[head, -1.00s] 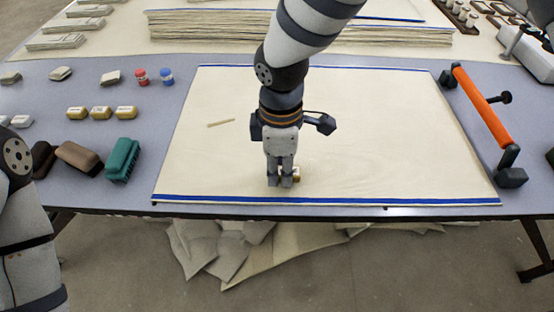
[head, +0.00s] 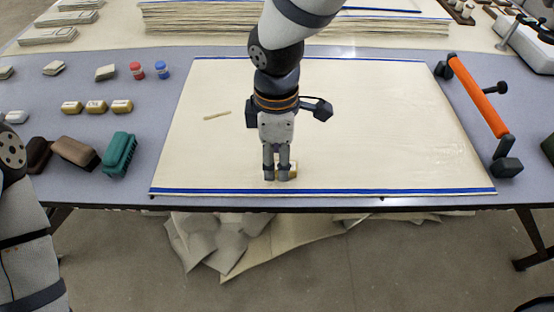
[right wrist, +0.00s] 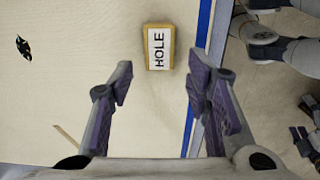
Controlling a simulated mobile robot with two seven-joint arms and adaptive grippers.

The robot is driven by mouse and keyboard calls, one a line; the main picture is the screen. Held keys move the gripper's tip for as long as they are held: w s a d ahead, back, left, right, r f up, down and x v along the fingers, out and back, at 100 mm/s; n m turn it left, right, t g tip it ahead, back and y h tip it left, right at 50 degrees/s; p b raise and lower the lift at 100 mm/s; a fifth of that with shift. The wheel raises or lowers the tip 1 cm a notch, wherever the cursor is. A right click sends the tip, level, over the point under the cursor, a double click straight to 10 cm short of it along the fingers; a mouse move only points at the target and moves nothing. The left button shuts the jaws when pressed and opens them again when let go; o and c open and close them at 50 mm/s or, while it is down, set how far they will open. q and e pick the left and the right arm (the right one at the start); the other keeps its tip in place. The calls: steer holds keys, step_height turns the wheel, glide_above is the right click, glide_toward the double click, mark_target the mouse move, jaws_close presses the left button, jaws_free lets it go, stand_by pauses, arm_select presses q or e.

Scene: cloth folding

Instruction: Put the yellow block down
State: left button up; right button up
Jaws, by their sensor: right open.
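The yellow block (right wrist: 159,47) has a white label reading HOLE in the right wrist view. It lies on the cream cloth (head: 380,130) near the cloth's blue front edge. My right gripper (head: 276,177) points down over the cloth.
Several yellow blocks (head: 96,106), a teal brush (head: 118,153), brown brushes (head: 75,152) and small red and blue items (head: 150,70) lie left of the cloth. An orange-handled tool (head: 480,97) stands at right. A thin strip (head: 217,115) lies on the cloth.

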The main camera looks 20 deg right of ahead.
mark_target(276, 166)
step_height(276, 166, up, 10)
steer(key=p, duration=0.1)
stand_by(0.4)
